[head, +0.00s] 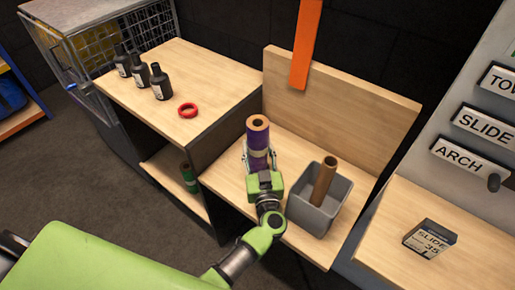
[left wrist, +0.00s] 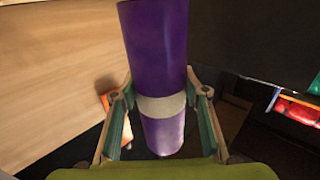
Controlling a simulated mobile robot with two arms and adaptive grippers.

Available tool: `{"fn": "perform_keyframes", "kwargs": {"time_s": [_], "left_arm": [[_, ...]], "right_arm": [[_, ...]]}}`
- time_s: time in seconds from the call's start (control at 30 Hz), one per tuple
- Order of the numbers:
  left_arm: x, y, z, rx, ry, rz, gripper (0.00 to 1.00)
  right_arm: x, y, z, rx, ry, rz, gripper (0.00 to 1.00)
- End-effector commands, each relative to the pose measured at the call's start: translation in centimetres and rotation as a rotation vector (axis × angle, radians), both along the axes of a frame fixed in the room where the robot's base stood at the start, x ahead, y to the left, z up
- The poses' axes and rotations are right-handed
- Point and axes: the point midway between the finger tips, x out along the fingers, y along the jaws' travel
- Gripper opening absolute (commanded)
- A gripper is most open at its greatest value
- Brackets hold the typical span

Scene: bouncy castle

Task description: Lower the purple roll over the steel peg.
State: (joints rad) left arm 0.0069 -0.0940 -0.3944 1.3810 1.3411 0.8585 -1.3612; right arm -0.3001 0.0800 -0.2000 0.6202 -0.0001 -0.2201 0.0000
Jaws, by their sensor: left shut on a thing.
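The purple roll (head: 258,146) is upright, with a brown cardboard core open at its top and a pale band around it. My left gripper (head: 261,168) is shut on the roll around its lower part, above the wooden bench (head: 292,151). In the left wrist view the roll (left wrist: 158,50) rises between the two fingers (left wrist: 161,108), which sit either side of the pale band. I cannot make out the steel peg in either view. Whether the roll's lower end touches anything is hidden by the gripper. My right gripper is not in view.
A grey bin (head: 327,214) holding a brown tube (head: 325,180) stands close right of the gripper. An orange strip (head: 306,45) hangs by the backboard (head: 342,97). The higher left cabinet (head: 213,80) carries black bottles (head: 160,82) and a red ring (head: 188,110).

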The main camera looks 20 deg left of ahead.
Motion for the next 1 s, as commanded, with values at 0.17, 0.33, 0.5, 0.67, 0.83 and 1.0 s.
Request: {"fn": "perform_keyframes", "kwargs": {"time_s": [0.17, 0.33, 0.5, 0.67, 0.83, 1.0], "left_arm": [[-0.32, 0.03, -1.70, -0.004, 0.020, -0.003, 0.05], [-0.38, 0.03, -1.88, -0.005, 0.023, -0.004, 0.05], [-0.37, 0.02, -1.92, -0.005, 0.023, -0.005, 0.47], [-0.37, 0.02, -1.94, -0.005, 0.023, -0.005, 0.61], [-0.43, 0.03, -2.18, -0.006, 0.027, -0.006, 0.61], [-1.20, -0.39, -2.15, -0.008, 0.026, -0.007, 0.61]], "right_arm": [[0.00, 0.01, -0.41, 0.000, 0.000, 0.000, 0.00], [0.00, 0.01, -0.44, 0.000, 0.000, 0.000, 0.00], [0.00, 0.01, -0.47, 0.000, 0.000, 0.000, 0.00], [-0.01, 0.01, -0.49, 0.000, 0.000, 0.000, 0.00], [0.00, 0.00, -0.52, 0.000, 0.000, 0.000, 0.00], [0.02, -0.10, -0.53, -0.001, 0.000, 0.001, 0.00]]}}
